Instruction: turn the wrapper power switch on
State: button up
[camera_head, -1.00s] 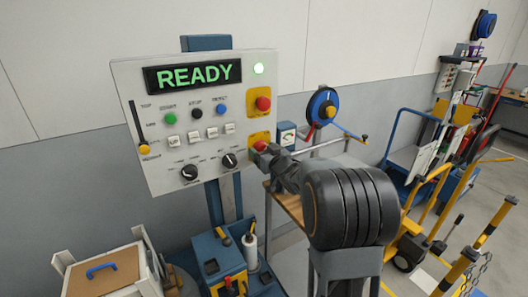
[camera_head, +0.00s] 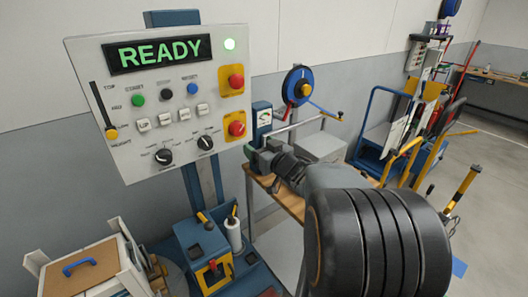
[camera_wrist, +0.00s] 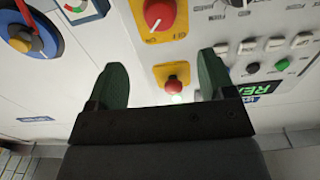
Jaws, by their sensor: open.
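The wrapper control panel (camera_head: 105,75) stands upright on a blue post, its READY display (camera_head: 158,53) lit green. In the wrist view, this knob (camera_wrist: 158,13) is at the top edge, beyond the fingertips. A red push button (camera_head: 236,82) is above it; in the wrist view this button (camera_wrist: 174,84) shows between the fingers. My gripper (camera_head: 250,152) is open and empty, just right of and below the knob. Its fingers (camera_wrist: 168,80) are spread apart.
A green lamp (camera_head: 229,44) glows on the panel. Black dials (camera_head: 205,142) and coloured buttons (camera_head: 165,93) are left of the knob. A workbench (camera_head: 277,194) stands behind my arm.

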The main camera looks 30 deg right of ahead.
jog(key=shift+s+d, duration=0.1)
jog(key=shift+s, duration=0.9)
jog(key=s+d+f+m+g+h, duration=0.4)
jog(key=s+d+f+g+h, duration=0.25)
jog(key=f+g, duration=0.3)
jog(key=s+a+n+g+y, duration=0.1)
jog(key=s+a, duration=0.4)
jog(key=a, duration=0.5)
jog(key=s+a+n+g+y, duration=0.2)
jog(key=s+a, duration=0.3)
jog(key=a, duration=0.5)
jog(key=shift+f+g+y, duration=0.15)
jog(key=shift+g+y, duration=0.5)
